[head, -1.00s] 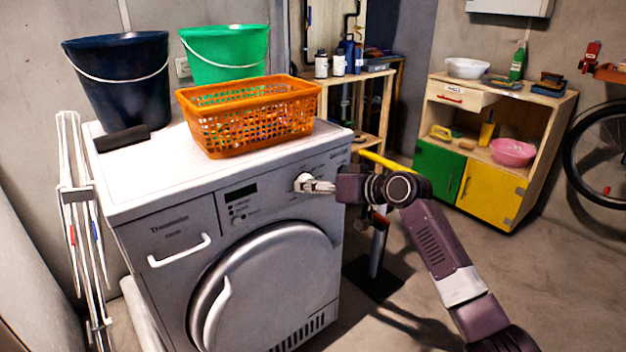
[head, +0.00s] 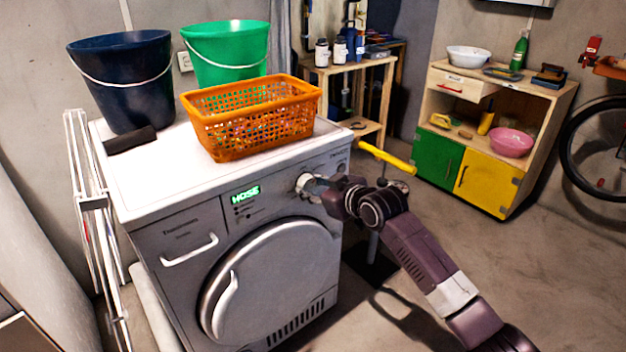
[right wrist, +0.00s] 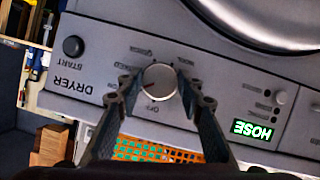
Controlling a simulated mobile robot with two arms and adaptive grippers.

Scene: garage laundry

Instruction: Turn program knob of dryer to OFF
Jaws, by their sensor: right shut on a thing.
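The dryer (head: 270,270) is a grey front-loader with a white top and a shut round door. Its display (head: 245,194) glows green with the word HOSE, which also shows upside down in the right wrist view (right wrist: 252,130). The program knob (right wrist: 159,82) is round and silver with a small red mark; the OFF label is beside it, and I cannot tell exactly where the mark points. My right gripper (right wrist: 159,78) has one finger on each side of the knob and is shut on it. In the head view my right gripper (head: 309,185) partly hides the knob. My left gripper is not in view.
An orange basket (head: 250,122), a dark blue bucket (head: 120,85) and a green bucket (head: 228,55) stand on the dryer. A white drying rack (head: 92,203) stands at its left. A cabinet (head: 480,180) is at the back right. The floor at right is mostly clear.

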